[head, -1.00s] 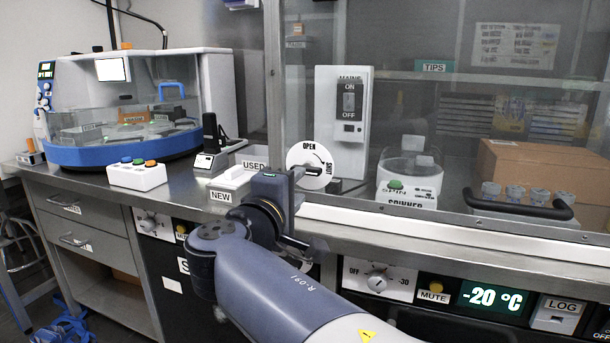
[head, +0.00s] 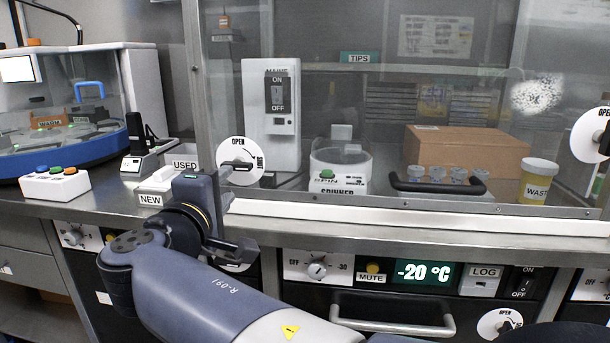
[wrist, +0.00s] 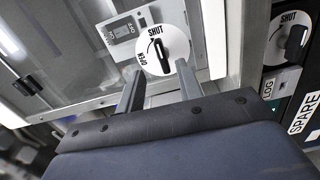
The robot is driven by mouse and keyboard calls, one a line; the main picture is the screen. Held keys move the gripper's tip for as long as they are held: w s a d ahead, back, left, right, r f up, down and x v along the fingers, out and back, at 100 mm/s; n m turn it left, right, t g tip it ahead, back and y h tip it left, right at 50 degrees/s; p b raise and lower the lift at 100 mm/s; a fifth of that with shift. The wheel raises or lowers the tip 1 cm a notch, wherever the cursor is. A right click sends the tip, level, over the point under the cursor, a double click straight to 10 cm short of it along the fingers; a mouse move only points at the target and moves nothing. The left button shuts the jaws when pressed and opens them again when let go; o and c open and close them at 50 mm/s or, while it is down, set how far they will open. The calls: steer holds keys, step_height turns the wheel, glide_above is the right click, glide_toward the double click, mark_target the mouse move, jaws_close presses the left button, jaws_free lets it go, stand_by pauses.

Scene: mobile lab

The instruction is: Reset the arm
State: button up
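My arm reaches from the bottom of the head view to my gripper (head: 230,208), which is in front of the glass cabinet's lower left corner. In the wrist view my gripper (wrist: 160,72) has its two grey fingers apart, with nothing held between them. A white round dial (head: 240,161) marked OPEN and SHUT is just beyond the gripper. In the wrist view this dial (wrist: 147,60) shows a black handle lying between the fingertip directions. I cannot tell whether the fingers touch it.
The steel bench has a NEW box (head: 151,201), a USED box (head: 183,160) and a button box (head: 55,185) at left. The cabinet handle (head: 438,187) sticks out at right. Below are the freezer panel (head: 424,273) and a drawer handle (head: 395,327).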

mark_target(241, 166)
steer(key=w, duration=0.2)
steer(key=w+b, duration=0.1)
steer(key=w, duration=0.4)
steer(key=shift+w+d, duration=0.3)
steer(key=shift+w, duration=0.05)
steer(key=shift+s, duration=0.15)
steer(key=s+a+p, duration=0.1)
steer(key=s+p, duration=0.1)
steer(key=s, duration=0.9)
steer(key=w, duration=0.4)
steer(key=w+b, duration=0.1)
steer(key=w, duration=0.2)
steer(key=w+d+b, duration=0.1)
steer(key=w, duration=0.3)
steer(key=shift+w+f, duration=0.15)
steer(key=shift+w, duration=0.2)
steer(key=shift+s+r+n+p, duration=0.15)
steer(key=shift+r+n+p, duration=0.15)
steer(key=shift+r+p, duration=0.25)
steer(key=n+p, duration=0.2)
steer(key=p, duration=0.1)
steer(key=shift+r+n, duration=0.1)
steer(key=shift+n, duration=0.2)
steer(key=shift+a+n+p, duration=0.1)
steer(key=shift+n+p, duration=0.8)
steer(key=shift+p, duration=0.3)
